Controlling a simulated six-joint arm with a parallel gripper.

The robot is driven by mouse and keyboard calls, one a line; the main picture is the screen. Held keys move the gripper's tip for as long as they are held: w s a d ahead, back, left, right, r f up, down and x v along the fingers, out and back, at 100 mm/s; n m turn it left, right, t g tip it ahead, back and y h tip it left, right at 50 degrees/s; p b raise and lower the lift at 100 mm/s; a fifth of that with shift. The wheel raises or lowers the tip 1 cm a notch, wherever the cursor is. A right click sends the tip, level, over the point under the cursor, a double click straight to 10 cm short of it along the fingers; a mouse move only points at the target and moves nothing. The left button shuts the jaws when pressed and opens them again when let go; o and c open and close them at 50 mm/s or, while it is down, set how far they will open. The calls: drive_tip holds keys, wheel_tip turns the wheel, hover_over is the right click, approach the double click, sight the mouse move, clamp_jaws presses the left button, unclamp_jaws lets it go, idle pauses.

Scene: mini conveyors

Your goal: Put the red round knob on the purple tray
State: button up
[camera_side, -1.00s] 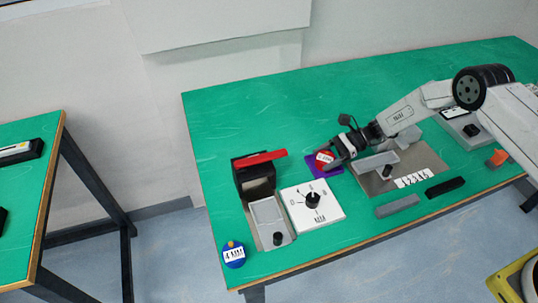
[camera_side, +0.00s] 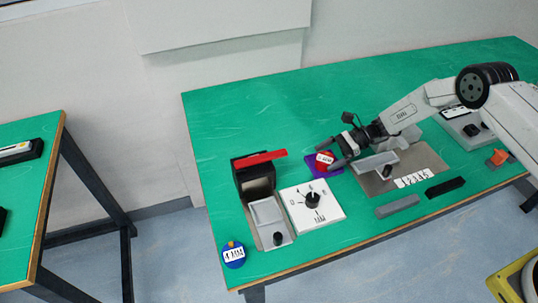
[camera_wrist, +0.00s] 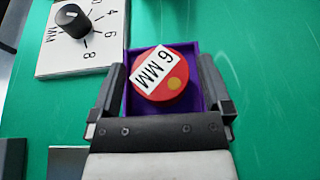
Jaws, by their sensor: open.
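The red round knob (camera_wrist: 161,78) has a white "6 MM" label and a small yellow dot. It lies inside the square purple tray (camera_wrist: 193,101) in the wrist view. In the side view the knob (camera_side: 324,158) also sits over the purple tray (camera_side: 313,168). My gripper (camera_wrist: 162,80) is open, with one finger on each side of the tray and knob. Both fingers appear clear of the knob. In the side view my gripper (camera_side: 329,152) is low over the tray, and its near finger hides part of the tray.
A white dial panel (camera_side: 325,213) stands just left of the tray, with a black holder and red bar (camera_side: 259,158) beyond it. A blue round knob (camera_side: 233,256) lies at the front left. A mini conveyor (camera_side: 377,161) is close on the right. The green table behind is clear.

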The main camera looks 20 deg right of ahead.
drive_tip(key=v, duration=1.1)
idle(0.5)
drive_tip(key=shift+s+a+r+n+h, duration=0.15)
drive_tip(key=shift+s+r+n+h, duration=0.15)
drive_tip(key=shift+r+n+h, duration=0.1)
drive_tip(key=s+d+r+n+t+h, duration=0.1)
drive_tip(key=s+r+n+h, duration=0.5)
drive_tip(key=s, duration=0.5)
drive_tip(key=s+d+r+n+t+h, duration=0.1)
drive_tip(key=s+r+n+h, duration=0.5)
drive_tip(key=s+n, duration=0.5)
drive_tip(key=shift+s+r+h, duration=0.3)
drive_tip(key=shift+s+r, duration=0.25)
drive_tip(key=shift+r, duration=0.4)
drive_tip(key=shift+d, duration=0.1)
